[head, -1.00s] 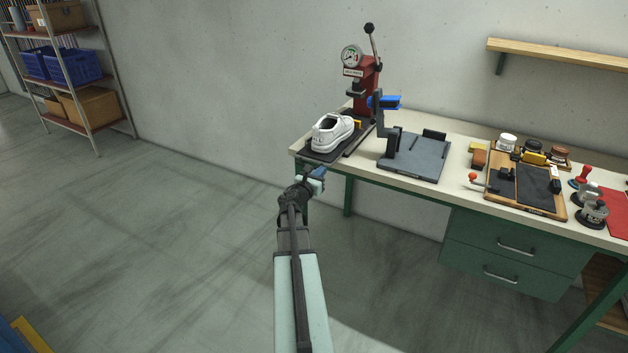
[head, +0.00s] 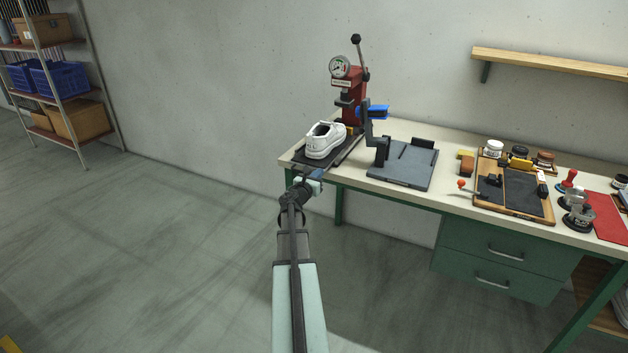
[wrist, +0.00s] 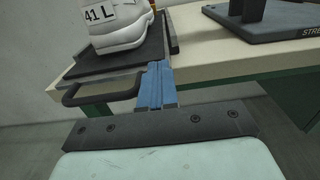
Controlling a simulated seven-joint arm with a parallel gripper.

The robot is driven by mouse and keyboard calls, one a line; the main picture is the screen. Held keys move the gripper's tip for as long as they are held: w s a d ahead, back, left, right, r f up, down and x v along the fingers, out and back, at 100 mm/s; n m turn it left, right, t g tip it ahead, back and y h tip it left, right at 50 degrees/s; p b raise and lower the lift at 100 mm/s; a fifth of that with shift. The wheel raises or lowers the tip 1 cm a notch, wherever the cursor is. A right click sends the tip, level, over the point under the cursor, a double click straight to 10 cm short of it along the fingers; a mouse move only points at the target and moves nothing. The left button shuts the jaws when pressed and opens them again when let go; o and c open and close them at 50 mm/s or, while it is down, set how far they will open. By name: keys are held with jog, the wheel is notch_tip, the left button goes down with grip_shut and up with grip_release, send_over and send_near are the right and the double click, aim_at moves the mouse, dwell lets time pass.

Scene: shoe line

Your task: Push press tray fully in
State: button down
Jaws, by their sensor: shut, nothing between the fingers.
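The red press (head: 355,95) with a round gauge and a lever stands at the table's left end. Its dark tray (head: 303,162) sticks out in front of it and bears a white shoe (head: 325,140). In the wrist view the tray (wrist: 95,67) shows a dark loop handle (wrist: 92,98) on its near edge and the shoe (wrist: 125,38), marked "41 L". My gripper (head: 315,178) is shut and empty, with blue fingers (wrist: 156,85) that lie at the right part of the tray's front edge beside the handle. I cannot tell whether they touch the tray.
A grey stand on a flat plate (head: 405,163) is right of the press. Farther right are a wooden tray (head: 512,209), jars and a red mat (head: 607,216). The table (head: 375,185) has green drawers below. The floor left of the table is clear.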

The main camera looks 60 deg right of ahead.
jog(key=d, duration=0.6)
jog(key=shift+d, duration=0.15)
jog(key=shift+a, duration=0.2)
jog(key=a, duration=1.4)
jog(key=w+a+r+m+t, duration=0.1)
jog(key=w+a+r+m, duration=0.15)
jog(key=w+r, duration=0.35)
jog(key=n+g+y, duration=0.1)
jog(key=n+y, duration=0.1)
send_near(325, 166)
jog(key=w+d, duration=0.1)
jog(key=d, duration=0.1)
jog(key=w+d+f, duration=0.1)
jog(key=w+d, duration=0.3)
jog(key=shift+f, duration=0.3)
